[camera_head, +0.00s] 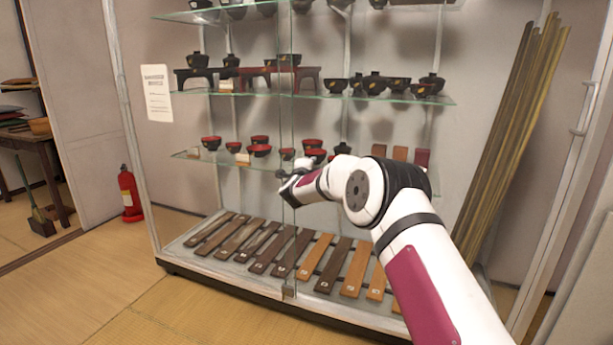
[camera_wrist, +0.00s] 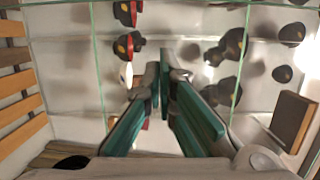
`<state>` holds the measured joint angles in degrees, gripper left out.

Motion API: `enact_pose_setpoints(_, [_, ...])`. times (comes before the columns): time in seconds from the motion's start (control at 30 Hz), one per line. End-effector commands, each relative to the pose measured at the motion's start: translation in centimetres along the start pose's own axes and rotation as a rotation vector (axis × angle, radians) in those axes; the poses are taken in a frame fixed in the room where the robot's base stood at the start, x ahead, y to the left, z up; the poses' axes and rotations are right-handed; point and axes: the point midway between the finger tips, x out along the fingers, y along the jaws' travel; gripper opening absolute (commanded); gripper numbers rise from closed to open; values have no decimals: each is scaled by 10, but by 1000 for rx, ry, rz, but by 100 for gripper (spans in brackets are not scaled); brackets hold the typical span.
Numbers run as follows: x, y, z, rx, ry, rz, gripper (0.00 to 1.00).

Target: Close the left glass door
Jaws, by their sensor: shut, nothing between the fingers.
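The left glass door (camera_head: 222,135) is a clear pane on the left half of the display cabinet, with a white paper notice (camera_head: 157,92) at its left. Its right edge appears as a vertical line near the cabinet's middle, above a small metal fitting (camera_head: 289,292). I cannot tell whether the door is flush or slightly ajar. My gripper (camera_head: 286,186) is at that edge, at about the lowest shelf's height; contact is unclear. In the wrist view, the green-padded fingers of my gripper (camera_wrist: 166,72) are together and empty, pointing toward the shelves.
Glass shelves (camera_head: 330,94) hold several black and red bowls. Numbered wooden boards (camera_head: 318,256) lie on the cabinet floor. Long poles (camera_head: 510,140) lean at the right, near a pale frame with a handle (camera_head: 583,108). A fire extinguisher (camera_head: 130,194) stands left. Tatami (camera_head: 120,290) in front is clear.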

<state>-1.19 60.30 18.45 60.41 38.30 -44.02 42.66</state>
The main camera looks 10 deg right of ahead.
Motion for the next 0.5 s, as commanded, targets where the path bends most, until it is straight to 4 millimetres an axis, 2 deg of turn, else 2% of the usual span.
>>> enact_pose_setpoints(0.5, [-74,-3,1,0,-3,0,0])
